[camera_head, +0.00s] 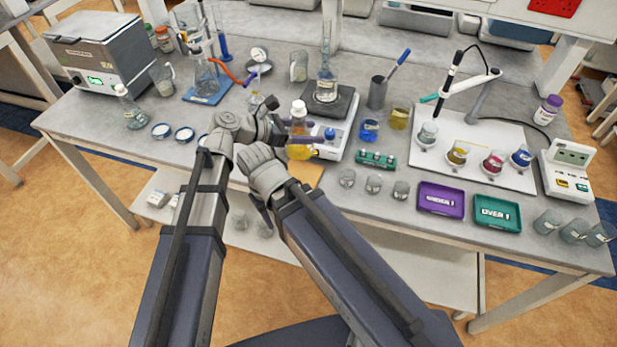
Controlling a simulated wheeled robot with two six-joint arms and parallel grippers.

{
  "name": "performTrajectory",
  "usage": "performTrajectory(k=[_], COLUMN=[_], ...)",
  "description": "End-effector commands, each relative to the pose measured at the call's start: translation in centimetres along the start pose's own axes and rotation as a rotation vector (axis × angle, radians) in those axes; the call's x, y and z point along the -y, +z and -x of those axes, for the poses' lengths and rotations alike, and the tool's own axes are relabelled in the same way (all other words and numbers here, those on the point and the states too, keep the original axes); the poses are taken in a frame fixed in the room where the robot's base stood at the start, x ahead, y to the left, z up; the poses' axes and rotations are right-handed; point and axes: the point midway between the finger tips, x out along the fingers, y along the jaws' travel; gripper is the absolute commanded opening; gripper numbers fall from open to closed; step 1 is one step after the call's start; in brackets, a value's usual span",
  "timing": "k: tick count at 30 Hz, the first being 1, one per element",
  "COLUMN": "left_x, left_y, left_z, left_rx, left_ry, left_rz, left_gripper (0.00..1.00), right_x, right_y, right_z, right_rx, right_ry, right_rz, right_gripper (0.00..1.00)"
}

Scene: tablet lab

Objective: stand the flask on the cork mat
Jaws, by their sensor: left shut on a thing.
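The flask (299,151) has a white cap and yellow liquid, and it is upright near the middle of the bench. My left gripper (297,131) reaches in from the left and is shut on it. The cork mat (309,173) is a tan patch at the front of the bench, just below the flask in the picture. My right arm covers part of the mat. Whether the flask's base touches anything is hard to tell. My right gripper (262,208) is mostly hidden by its own arm near the bench's front edge, and its fingers are unclear.
A white balance (335,137) stands close behind and right of the flask. A green rack (375,160) and several small beakers (373,184) lie to the right. Purple (441,201) and teal (497,214) trays are further right. A blue-based stand (207,90) is at the back left.

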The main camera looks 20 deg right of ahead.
Motion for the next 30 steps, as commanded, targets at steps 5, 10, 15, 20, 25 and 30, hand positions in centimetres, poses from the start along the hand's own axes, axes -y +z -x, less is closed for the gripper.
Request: performTrajectory(k=[5, 10, 15, 20, 25, 30], left_x=[0.0, 0.0, 0.0, 0.0, 0.0, 0.0], left_y=[-0.4, -2.2, -4.7, -5.9, -5.8, -7.2], left_z=[-0.2, -1.0, -2.1, -2.6, -2.6, -3.1], left_rx=[0.001, 0.001, 0.001, 0.001, 0.001, 0.000], left_ry=[0.001, 0.000, -0.001, -0.001, -0.002, -0.002], left_rz=[0.000, 0.000, 0.000, 0.000, 0.000, 0.000], left_gripper=[0.00, 0.00, 0.00, 0.00, 0.00, 0.00], right_x=[0.0, 0.2, 0.5, 0.6, 0.6, 0.8], right_y=[0.0, -0.1, -0.3, -0.4, -0.4, -0.5], right_z=[-0.5, -2.4, -5.1, -6.5, -6.3, -7.8], right_rx=[0.000, 0.000, 0.000, 0.000, 0.000, 0.000], right_ry=[0.000, 0.000, 0.000, 0.000, 0.000, 0.000], right_rz=[0.000, 0.000, 0.000, 0.000, 0.000, 0.000], right_gripper=[0.50, 0.50, 0.50, 0.50, 0.50, 0.50])
